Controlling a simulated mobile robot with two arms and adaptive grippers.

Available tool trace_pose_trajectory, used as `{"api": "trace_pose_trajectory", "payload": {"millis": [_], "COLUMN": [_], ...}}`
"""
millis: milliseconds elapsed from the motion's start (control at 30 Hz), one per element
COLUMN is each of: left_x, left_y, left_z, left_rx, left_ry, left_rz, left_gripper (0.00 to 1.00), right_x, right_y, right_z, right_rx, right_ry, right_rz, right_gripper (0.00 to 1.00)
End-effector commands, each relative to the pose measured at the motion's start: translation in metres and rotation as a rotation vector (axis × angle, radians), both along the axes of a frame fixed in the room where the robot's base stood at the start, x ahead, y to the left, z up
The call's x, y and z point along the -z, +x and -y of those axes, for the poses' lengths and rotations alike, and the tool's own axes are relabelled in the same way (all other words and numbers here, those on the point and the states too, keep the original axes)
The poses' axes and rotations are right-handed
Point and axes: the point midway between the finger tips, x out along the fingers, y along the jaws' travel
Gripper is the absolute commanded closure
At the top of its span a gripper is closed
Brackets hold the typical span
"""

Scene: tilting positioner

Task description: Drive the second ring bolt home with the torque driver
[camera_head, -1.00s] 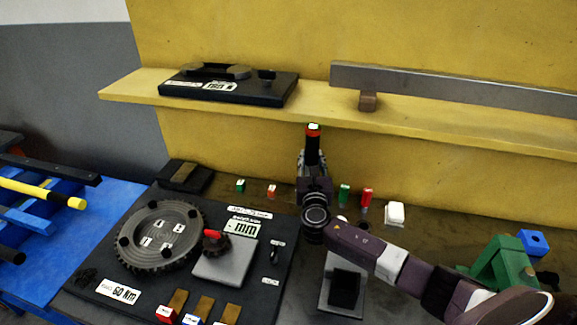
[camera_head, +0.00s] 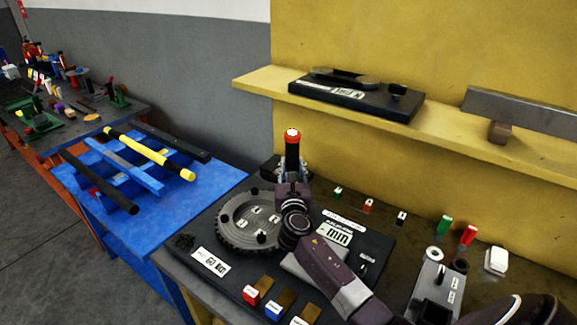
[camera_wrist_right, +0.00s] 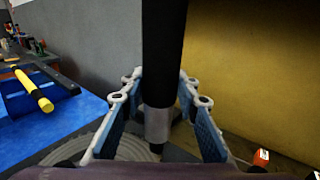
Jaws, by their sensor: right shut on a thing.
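My right gripper (camera_head: 293,172) is shut on the torque driver (camera_head: 292,145), a black upright cylinder with a red band and pale top. In the right wrist view, the blue-padded fingers of the gripper (camera_wrist_right: 155,115) stand on both sides of the driver's black body (camera_wrist_right: 163,60), and its grey lower end (camera_wrist_right: 157,122) points down. The round grey toothed ring (camera_head: 232,238) lies on the black board, below and left of the gripper. My arm hides its right side; a dark bolt head (camera_head: 225,219) shows at its left. Whether the driver tip touches a bolt is hidden. My left gripper is out of view.
A grey stand (camera_head: 428,290) with round openings is at the right. Small coloured blocks stand along the board's back and front edges. A yellow shelf (camera_head: 440,118) runs behind. A blue table (camera_head: 200,185) with bars is at the left.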

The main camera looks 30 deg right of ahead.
Motion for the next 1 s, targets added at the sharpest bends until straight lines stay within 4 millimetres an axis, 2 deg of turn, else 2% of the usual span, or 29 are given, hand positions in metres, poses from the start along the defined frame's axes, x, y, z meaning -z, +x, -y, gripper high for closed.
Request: {"api": "trace_pose_trajectory", "payload": {"millis": [267,767,1000], "left_x": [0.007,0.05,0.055], "left_y": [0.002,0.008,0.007], "left_z": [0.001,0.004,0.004], "left_rx": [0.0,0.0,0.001], "left_ry": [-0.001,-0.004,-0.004], "left_rz": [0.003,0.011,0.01], "left_gripper": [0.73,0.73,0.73], "right_x": [0.005,0.044,0.054], "right_y": [-0.001,-0.001,-0.001], "right_z": [0.002,0.002,0.002], "right_rx": [0.005,0.004,0.004], "right_ry": [-0.006,-0.003,-0.005], "right_rz": [0.001,0.001,0.002], "right_gripper": [1.0,1.0,1.0]}}
